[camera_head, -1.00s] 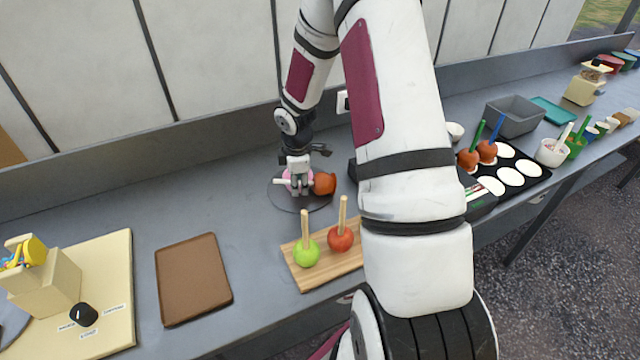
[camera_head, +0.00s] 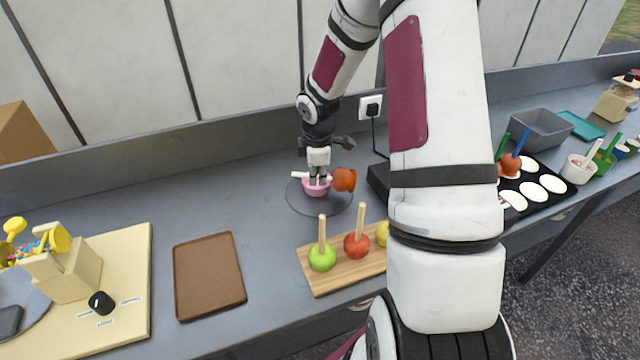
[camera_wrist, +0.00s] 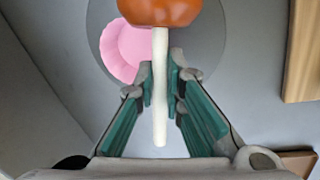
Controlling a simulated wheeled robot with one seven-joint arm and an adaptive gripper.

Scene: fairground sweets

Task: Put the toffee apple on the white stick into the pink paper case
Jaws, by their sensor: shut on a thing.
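The toffee apple (camera_head: 344,180) is orange-brown and sits on a white stick (camera_wrist: 160,95). My gripper (camera_head: 317,178) is shut on the white stick, its green-lined fingers on either side of it in the wrist view (camera_wrist: 160,90). The stick lies roughly level in the head view, with the apple to the right of the fingers. The pink paper case (camera_head: 315,190) stands on a round grey plate (camera_head: 330,210), below my gripper. In the wrist view the case (camera_wrist: 122,52) is to the left of the stick, and the apple covers part of its edge. The apple's height above the case is unclear.
A wooden board (camera_head: 318,281) in front holds apples on plain sticks, including a green one (camera_head: 322,257) and a red one (camera_head: 357,245). A brown tray (camera_head: 208,275) lies to the left. A black tray with white rounds (camera_head: 553,184) is at right.

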